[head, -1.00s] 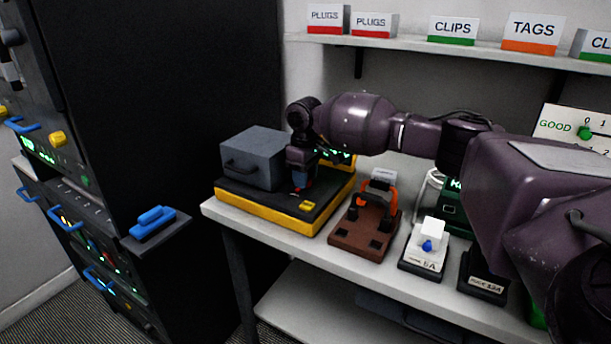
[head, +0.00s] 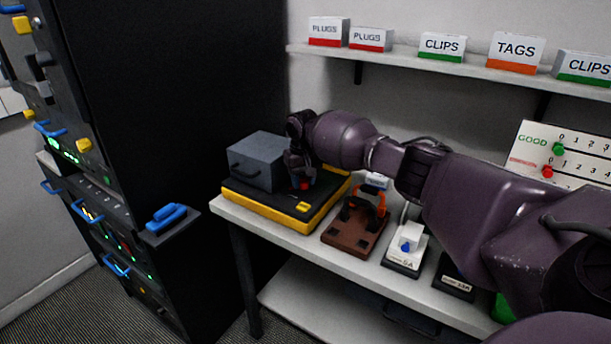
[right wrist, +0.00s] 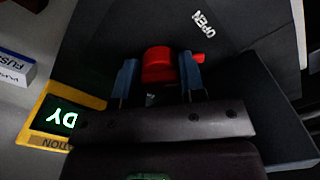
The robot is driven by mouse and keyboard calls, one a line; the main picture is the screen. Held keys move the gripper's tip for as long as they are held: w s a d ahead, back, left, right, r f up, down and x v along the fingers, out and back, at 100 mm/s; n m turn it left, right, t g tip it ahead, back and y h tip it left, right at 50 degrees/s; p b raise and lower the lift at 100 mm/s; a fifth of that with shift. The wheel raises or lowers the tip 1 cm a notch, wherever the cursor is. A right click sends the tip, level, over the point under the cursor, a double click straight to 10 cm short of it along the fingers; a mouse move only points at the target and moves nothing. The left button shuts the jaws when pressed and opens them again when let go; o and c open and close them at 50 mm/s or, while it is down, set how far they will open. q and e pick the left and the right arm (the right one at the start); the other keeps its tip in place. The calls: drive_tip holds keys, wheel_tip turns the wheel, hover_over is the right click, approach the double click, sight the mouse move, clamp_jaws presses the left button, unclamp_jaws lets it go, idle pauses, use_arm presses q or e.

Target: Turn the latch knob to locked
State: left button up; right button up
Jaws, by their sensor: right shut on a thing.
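The latch knob (right wrist: 158,62) is red, with a short pointer sticking out to the right in the right wrist view. It sits on a dark panel, with the white word OPEN printed above and to the right of it. My right gripper (right wrist: 158,80) has its two blue fingertips on either side of the knob and is shut on it. In the head view, a bit of the red knob (head: 305,184) shows under my right gripper (head: 301,177), on top of the black and yellow tester box (head: 258,204). My left gripper is not in view.
A grey lidded box (head: 256,163) stands on the tester, close left of my gripper. A brown fixture with an orange handle (head: 352,230) and a white switch block (head: 405,247) stand to the right on the bench. A black rack (head: 215,90) rises at left.

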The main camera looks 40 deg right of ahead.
sight(303, 177)
idle(0.4)
drive_tip(key=o, duration=0.9)
drive_tip(key=shift+r, duration=0.1)
wheel_tip(303, 177, up, 11)
drive_tip(key=shift+f+p, duration=0.2)
drive_tip(key=shift+p, duration=0.75)
